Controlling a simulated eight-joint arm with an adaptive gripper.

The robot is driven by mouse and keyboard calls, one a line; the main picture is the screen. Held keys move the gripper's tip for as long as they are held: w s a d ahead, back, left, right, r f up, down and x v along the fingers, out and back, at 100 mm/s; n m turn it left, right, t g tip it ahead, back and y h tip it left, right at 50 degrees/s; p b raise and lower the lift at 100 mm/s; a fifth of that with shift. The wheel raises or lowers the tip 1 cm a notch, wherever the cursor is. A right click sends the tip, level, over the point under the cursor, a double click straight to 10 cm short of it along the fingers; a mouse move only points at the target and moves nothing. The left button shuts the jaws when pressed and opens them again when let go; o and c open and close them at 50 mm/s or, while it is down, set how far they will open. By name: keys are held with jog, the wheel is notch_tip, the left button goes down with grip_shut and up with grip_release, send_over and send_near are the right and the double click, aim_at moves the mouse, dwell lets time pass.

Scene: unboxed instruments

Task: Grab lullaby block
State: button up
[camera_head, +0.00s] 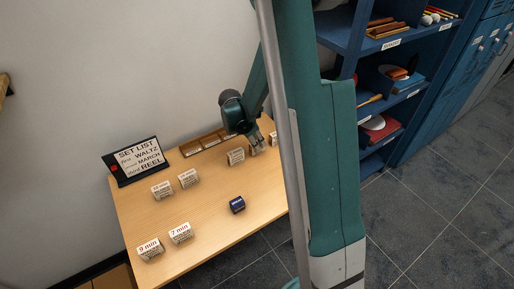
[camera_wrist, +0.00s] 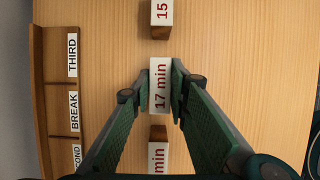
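The word lullaby is not legible on any block, so I cannot tell which one it is. My gripper (camera_wrist: 160,88) has one finger on each side of a white-topped wooden block marked 17 min (camera_wrist: 160,85), with the tips close against its sides. I cannot tell whether they press on it. In the head view my gripper (camera_head: 257,148) points down at the back right of the table, among blocks. A block marked 15 (camera_wrist: 161,14) and another reading min (camera_wrist: 158,157) stand in line with the 17 min block, above and below it in the wrist view.
The wooden table (camera_head: 205,213) also holds a dark blue block (camera_head: 237,205), a 9 min block (camera_head: 150,250), a 7 min block (camera_head: 180,233) and a set list sign (camera_head: 137,160). A wooden tray (camera_wrist: 37,100) with slots labelled THIRD and BREAK lies left in the wrist view.

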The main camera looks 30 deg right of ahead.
jog(key=c, duration=0.3)
jog(key=shift+r, duration=0.15)
jog(key=shift+r+p, duration=1)
jog(key=shift+r, duration=3.85)
